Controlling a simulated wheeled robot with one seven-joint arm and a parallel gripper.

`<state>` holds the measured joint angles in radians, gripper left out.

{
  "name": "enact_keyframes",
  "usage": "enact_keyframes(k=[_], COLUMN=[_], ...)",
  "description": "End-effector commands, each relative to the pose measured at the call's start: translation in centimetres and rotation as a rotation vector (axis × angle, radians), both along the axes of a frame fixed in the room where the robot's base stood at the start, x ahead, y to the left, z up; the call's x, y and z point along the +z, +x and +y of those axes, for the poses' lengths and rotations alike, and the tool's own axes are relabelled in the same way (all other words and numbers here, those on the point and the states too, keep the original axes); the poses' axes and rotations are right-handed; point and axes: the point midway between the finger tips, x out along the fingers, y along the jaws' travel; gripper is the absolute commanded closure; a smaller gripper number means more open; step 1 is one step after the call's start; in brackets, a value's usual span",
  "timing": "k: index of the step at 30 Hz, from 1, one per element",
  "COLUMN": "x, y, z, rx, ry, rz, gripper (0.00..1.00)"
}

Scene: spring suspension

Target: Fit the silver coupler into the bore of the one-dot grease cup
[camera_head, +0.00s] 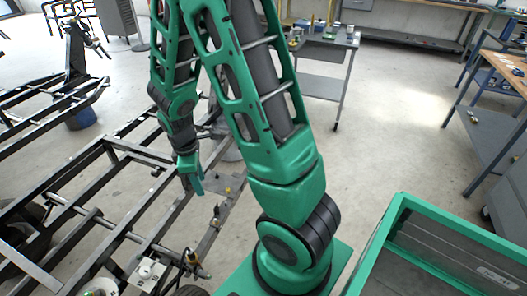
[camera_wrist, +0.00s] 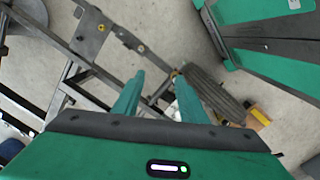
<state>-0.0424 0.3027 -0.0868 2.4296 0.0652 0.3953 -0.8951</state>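My gripper (camera_head: 192,184) hangs over the dark metal frame at left centre in the head view. In the wrist view its two green fingers are apart, and my gripper (camera_wrist: 159,76) has nothing visible between the fingertips except the frame and floor far behind. I cannot make out the silver coupler or the one-dot grease cup for sure in either view. Small parts sit on the frame at the lower left, among them a whitish block (camera_head: 148,269) and a pale round piece (camera_head: 101,287) cut by the bottom edge; their identity is unclear.
The dark vehicle frame (camera_head: 128,151) fills the left side. A grey trolley (camera_head: 322,86) with small items stands behind my arm. A green-rimmed bin (camera_head: 399,203) is at lower right, a workbench (camera_head: 496,68) at far right. The wrist view shows a dark ribbed part (camera_wrist: 216,95). Floor at centre right is clear.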

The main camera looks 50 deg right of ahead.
Motion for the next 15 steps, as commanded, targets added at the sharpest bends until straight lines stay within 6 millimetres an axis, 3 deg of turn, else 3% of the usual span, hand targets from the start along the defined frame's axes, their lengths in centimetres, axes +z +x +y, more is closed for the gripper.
enact_keyframes(k=[1, 6, 15], x=[1.9, 7.1, 14.4], y=[-0.7, -4.1, -11.9], z=[-0.9, -3.5, -6.1], rx=[-0.077, -0.357, -0.856], ry=[-0.003, -0.005, 0.016], rz=[-0.012, -0.03, -0.055], gripper=[0.61, 0.61, 0.61])
